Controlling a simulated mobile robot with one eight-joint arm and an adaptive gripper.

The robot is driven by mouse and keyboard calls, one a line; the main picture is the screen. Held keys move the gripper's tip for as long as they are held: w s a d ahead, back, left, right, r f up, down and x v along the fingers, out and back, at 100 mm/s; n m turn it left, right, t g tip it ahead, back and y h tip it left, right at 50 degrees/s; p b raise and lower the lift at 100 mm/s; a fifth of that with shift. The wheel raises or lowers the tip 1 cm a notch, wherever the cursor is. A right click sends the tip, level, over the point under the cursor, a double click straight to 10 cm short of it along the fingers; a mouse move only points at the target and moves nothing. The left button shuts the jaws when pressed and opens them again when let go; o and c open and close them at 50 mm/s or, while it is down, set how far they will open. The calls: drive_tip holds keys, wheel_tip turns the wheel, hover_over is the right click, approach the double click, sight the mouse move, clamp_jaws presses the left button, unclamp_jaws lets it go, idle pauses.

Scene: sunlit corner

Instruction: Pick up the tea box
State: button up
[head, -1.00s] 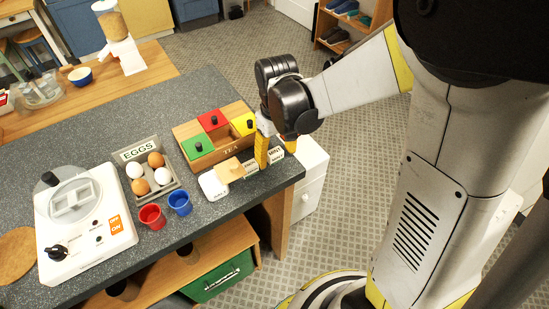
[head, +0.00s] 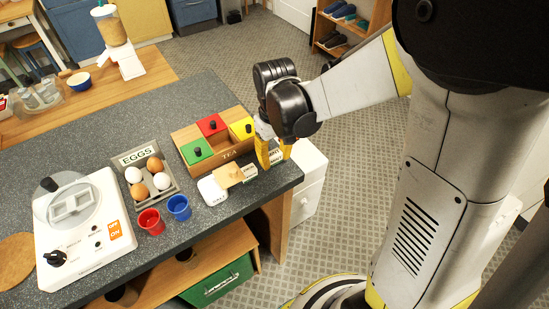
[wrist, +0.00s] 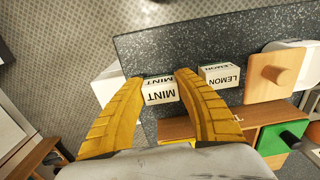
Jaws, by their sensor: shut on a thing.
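The wooden TEA box (head: 229,154) stands near the counter's right end, with green, red and yellow lids and one open compartment. In front of it lie two small white tea boxes, MINT (head: 276,157) and LEMON (head: 249,172). My gripper (head: 271,164) points down at the counter's edge, its yellow fingers on either side of the MINT box. In the wrist view, the MINT box (wrist: 160,92) is between the fingertips, its label upside down, and the LEMON box (wrist: 220,76) is just right of them. The gripper is shut on the MINT box, which looks still low at the counter.
A loose wooden lid with a knob (head: 228,176) lies beside the LEMON box, with a white dish (head: 212,190) left of it. Red (head: 150,221) and blue (head: 179,207) cups, an egg tray (head: 166,193) and a white appliance (head: 78,255) stand further left.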

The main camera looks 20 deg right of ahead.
wheel_tip(320, 180, up, 4)
drive_tip(key=shift+f+p, duration=0.25)
drive_tip(key=shift+p, duration=0.5)
drive_tip(key=s+d+r+p, duration=0.4)
drive_tip(key=s+d+r, duration=0.15)
drive_tip(key=d, duration=0.45)
drive_tip(key=p, duration=0.1)
approach(275, 155)
drive_tip(key=w+a+r, duration=0.1)
drive_tip(key=w+a, duration=0.1)
drive_tip(key=w+a+f+b, duration=0.1)
drive_tip(key=w+a, duration=0.1)
drive_tip(key=a, duration=0.1)
drive_tip(key=w+a+f+b, duration=0.1)
drive_tip(key=w+a+f, duration=0.1)
drive_tip(key=a, duration=0.2)
drive_tip(key=w+a+f+b, duration=0.1)
drive_tip(key=w+a, duration=0.1)
drive_tip(key=a, duration=0.1)
drive_tip(key=shift+w+a+f+b, duration=0.15)
drive_tip(key=shift+w+f+b, duration=0.1)
drive_tip(key=shift+f+b, duration=0.15)
drive_tip(key=shift+f, duration=0.1)
drive_tip(key=shift+f+b, duration=1.05)
drive_tip(key=shift+f, duration=0.4)
drive_tip(key=shift+f+b, duration=0.45)
drive_tip(key=shift+f, duration=0.2)
